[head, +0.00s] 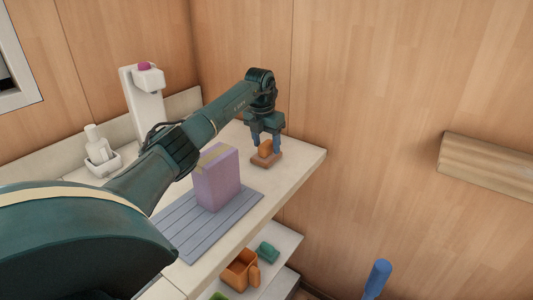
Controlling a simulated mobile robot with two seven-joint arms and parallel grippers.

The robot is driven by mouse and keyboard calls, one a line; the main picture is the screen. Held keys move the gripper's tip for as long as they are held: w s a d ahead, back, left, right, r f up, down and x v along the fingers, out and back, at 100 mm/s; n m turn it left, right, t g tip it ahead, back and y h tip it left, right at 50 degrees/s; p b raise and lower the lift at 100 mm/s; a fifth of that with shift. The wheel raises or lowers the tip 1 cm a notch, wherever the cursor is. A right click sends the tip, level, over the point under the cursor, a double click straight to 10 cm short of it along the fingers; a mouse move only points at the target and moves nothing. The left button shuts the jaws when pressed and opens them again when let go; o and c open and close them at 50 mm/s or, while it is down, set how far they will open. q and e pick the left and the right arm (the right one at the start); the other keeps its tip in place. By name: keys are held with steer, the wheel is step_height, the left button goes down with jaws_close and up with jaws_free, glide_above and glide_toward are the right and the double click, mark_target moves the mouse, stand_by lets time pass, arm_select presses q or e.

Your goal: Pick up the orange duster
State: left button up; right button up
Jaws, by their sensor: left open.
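The orange duster (266,158), a flat brown-orange block with a lighter orange grip on top, lies on the far right part of the white counter (303,157). My left gripper (266,143) points down over it, open. Its two blue-tipped fingers are at either side of the duster's grip in the picture. I cannot tell whether they touch it. The gripper hides part of the grip's top. My right gripper is not in view.
A purple box (217,182) stands on a grey slatted mat (195,232), close under my left forearm. A white dispenser (145,95) and a bottle in a tray (99,146) stand behind. A lower shelf holds an orange container (239,270). Wooden walls close the back.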

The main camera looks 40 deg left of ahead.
mark_target(267, 142)
arm_select(q)
steer(key=shift+w+f, duration=0.1)
steer(key=shift+f, duration=0.5)
steer(key=shift+c, duration=0.5)
steer(key=c, duration=1)
steer(key=shift+o, duration=0.2)
steer(key=shift+r, duration=0.1)
step_height(267, 142, up, 10)
steer(key=shift+f, duration=0.1)
steer(key=o, duration=0.4)
steer(key=c, duration=0.3)
